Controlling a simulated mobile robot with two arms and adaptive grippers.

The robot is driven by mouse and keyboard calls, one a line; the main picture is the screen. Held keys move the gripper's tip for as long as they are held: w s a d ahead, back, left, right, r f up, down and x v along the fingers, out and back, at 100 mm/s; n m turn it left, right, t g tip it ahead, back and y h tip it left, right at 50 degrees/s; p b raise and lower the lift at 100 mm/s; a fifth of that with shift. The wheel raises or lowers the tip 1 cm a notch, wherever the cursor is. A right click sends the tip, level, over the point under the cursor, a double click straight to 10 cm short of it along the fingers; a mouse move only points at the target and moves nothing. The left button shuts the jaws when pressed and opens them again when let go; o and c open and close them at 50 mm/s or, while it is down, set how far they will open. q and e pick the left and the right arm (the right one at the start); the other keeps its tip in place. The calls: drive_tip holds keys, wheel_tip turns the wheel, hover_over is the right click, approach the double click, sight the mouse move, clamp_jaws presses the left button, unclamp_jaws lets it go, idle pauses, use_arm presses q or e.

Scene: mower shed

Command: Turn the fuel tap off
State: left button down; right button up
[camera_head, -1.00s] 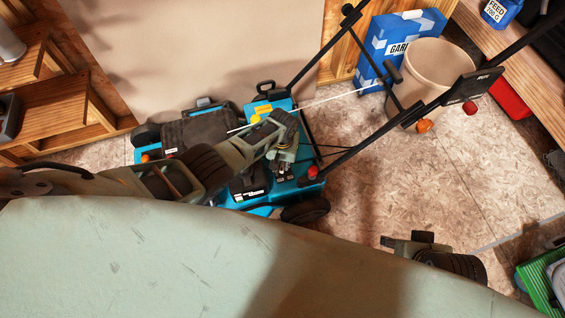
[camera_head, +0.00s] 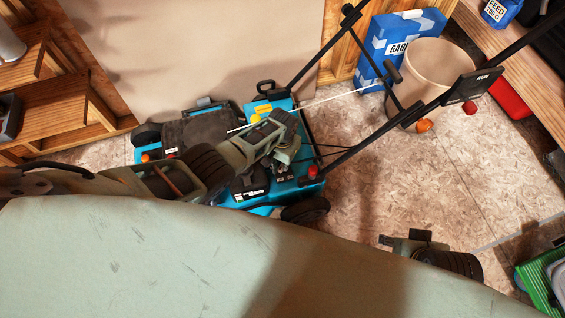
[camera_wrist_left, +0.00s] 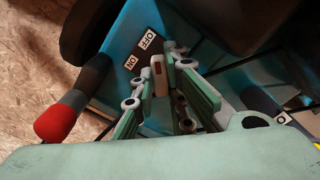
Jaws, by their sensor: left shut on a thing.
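The blue mower (camera_head: 262,197) stands on the floor. Its ON/OFF label (camera_wrist_left: 143,50) shows in the left wrist view, with OFF at the upper right end and ON at the lower left. My left gripper (camera_head: 286,160) is down at the mower's rear deck. In the left wrist view its fingers (camera_wrist_left: 164,80) are shut on a small pale and reddish-brown piece beside the label, which looks like the fuel tap lever (camera_wrist_left: 160,74). The fingers hide part of it, so I cannot tell its exact angle. My right gripper (camera_head: 412,242) is low over the floor at right; its fingertips are unclear.
A red-tipped knob (camera_wrist_left: 55,122) lies left of the fingers. The mower's black handlebars (camera_head: 372,140) rise to the right, with a pale cord across. A beige bucket (camera_head: 440,75) and blue carton (camera_head: 392,45) stand behind. Open floor lies right of the mower.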

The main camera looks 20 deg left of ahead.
sight(282, 165)
use_arm(q)
drive_tip(key=shift+s, duration=0.1)
drive_tip(key=c, duration=1.8)
unclamp_jaws()
drive_tip(key=shift+o, duration=0.2)
drive_tip(key=shift+r, duration=0.1)
wheel_tip(282, 165, up, 12)
